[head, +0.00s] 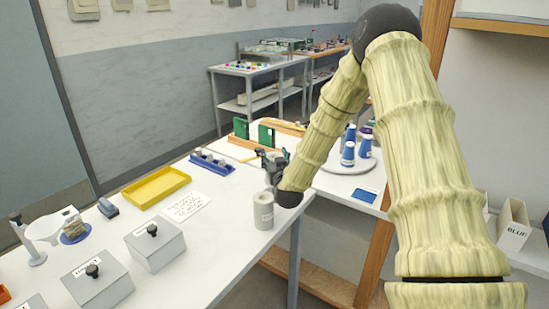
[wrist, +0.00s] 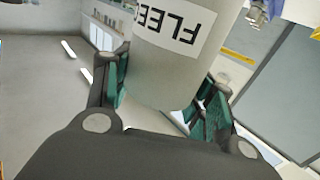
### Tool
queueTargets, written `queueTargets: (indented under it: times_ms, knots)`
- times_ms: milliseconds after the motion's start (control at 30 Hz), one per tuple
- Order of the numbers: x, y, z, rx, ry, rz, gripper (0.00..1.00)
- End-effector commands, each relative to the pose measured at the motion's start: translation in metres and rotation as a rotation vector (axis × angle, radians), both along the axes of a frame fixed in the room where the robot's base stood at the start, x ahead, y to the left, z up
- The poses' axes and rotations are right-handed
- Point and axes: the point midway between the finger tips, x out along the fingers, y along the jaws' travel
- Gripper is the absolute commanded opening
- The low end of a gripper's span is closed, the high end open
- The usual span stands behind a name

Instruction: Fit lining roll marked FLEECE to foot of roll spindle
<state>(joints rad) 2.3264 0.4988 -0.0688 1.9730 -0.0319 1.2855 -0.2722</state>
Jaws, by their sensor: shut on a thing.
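In the wrist view, a grey lining roll (wrist: 165,75) fills the top middle, its white FLEECE label upside down in the picture and partly cut off. My gripper (wrist: 160,95) is shut on it, with green pads on both sides. In the head view, my gripper (head: 272,160) is a small dark shape above the table, its jaws partly hidden. A pale grey roll (head: 263,208) shows upright just below it at the table's front edge; its label is too small to read. I cannot tell whether this is the held roll. I cannot pick out the roll spindle with certainty.
On the white table are a yellow tray (head: 156,187), a blue rack (head: 212,162), grey lidded boxes (head: 155,248) and a pale post (head: 30,245) at far left. Blue cones (head: 348,150) stand on a round plate at right. A wooden upright (head: 372,255) stands beside my arm.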

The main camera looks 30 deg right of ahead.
Motion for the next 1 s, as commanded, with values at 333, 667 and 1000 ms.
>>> queueTargets:
  times_ms: [333, 667, 1000]
  knots:
    - [0.0, 0.0, -0.006, 0.0, -0.001, 0.0, 0.13]
    - [0.0, 0.0, -0.011, 0.0, -0.001, 0.0, 0.13]
    - [0.0, 0.0, -0.016, 0.0, -0.001, 0.0, 0.13]
